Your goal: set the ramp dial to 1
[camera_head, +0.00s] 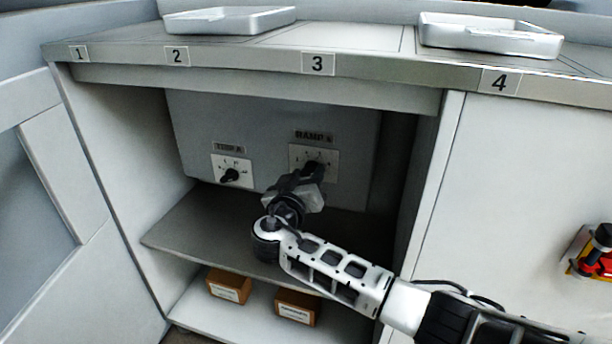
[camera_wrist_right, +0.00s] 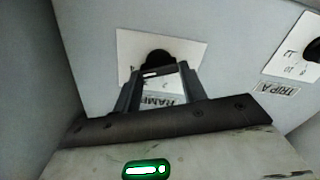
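The ramp dial (camera_wrist_right: 157,58) is a dark round knob on a white plate, under the "RAMP" label, on the grey panel inside the open cabinet bay. In the head view its plate (camera_head: 329,157) is partly covered by my right gripper (camera_head: 312,172). In the right wrist view my right gripper (camera_wrist_right: 161,75) has its fingers apart, with the tips at the dial and part of the label showing between them. I cannot tell whether the fingers touch the knob. The dial's setting is not readable. My left gripper is out of view.
A second dial, labelled "TRIP A" (camera_head: 231,174), is left of the ramp dial. A shelf (camera_head: 190,230) lies below, with two brown boxes underneath. The counter edge overhangs the bay, and a side wall (camera_head: 425,180) bounds it on the right. Metal trays sit on top.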

